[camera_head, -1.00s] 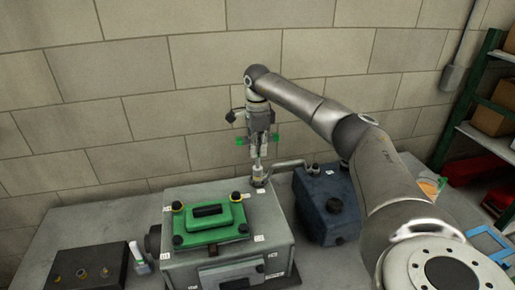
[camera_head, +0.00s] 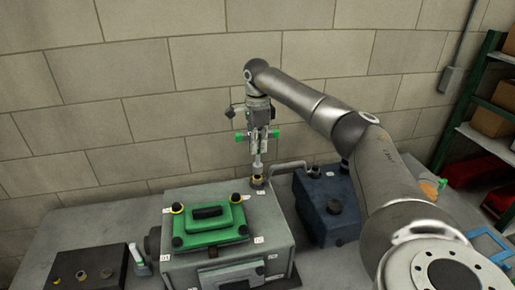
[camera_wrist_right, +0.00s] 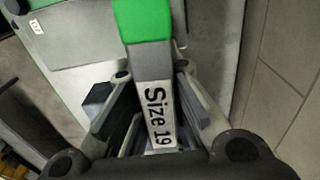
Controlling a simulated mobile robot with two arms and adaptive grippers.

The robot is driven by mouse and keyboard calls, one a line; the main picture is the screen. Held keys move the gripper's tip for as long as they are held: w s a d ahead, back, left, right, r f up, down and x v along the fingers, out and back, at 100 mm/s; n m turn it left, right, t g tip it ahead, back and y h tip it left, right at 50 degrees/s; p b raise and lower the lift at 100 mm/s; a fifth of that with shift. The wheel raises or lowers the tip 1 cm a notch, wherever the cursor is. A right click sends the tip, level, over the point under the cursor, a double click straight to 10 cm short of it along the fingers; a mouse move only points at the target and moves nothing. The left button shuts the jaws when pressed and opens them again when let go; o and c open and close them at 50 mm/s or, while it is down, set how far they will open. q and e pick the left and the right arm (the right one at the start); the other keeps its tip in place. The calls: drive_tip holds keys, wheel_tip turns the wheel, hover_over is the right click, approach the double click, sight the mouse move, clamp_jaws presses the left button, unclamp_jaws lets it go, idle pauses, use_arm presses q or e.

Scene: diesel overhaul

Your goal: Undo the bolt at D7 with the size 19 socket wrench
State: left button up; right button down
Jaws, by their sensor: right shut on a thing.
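My right gripper (camera_head: 259,146) points down above the back right corner of the grey engine block (camera_head: 274,222). It is shut on the size 19 socket wrench, whose green part and "Size 19" label (camera_wrist_right: 158,118) show in the right wrist view. In the head view the wrench's shaft (camera_head: 258,163) reaches down to a dark bolt with a yellowish ring (camera_head: 258,182) at that corner. Its lower end is at the bolt head; I cannot tell whether it is fully seated. The tag beside this bolt is too small to read. My left gripper is not in view.
A green cover (camera_head: 209,224) with several bolts lies on the block. A dark blue canister (camera_head: 328,205) stands close to the right, with a bent pipe (camera_head: 290,165) behind. A black box (camera_head: 88,270) stands at the left. A brick wall (camera_head: 120,90) is close behind.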

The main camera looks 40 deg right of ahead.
drive_tip(key=shift+r, duration=0.8)
drive_tip(key=shift+r, duration=0.1)
wheel_tip(320, 180, up, 6)
drive_tip(key=shift+f, duration=0.1)
drive_tip(key=shift+s+a+f+b, duration=0.2)
drive_tip(key=shift+s+a+b, duration=0.1)
drive_tip(key=shift+b, duration=0.2)
drive_tip(key=s+a+b, duration=0.2)
drive_tip(key=s+a, duration=0.2)
drive_tip(key=shift+s+r, duration=0.25)
drive_tip(key=shift+s, duration=0.15)
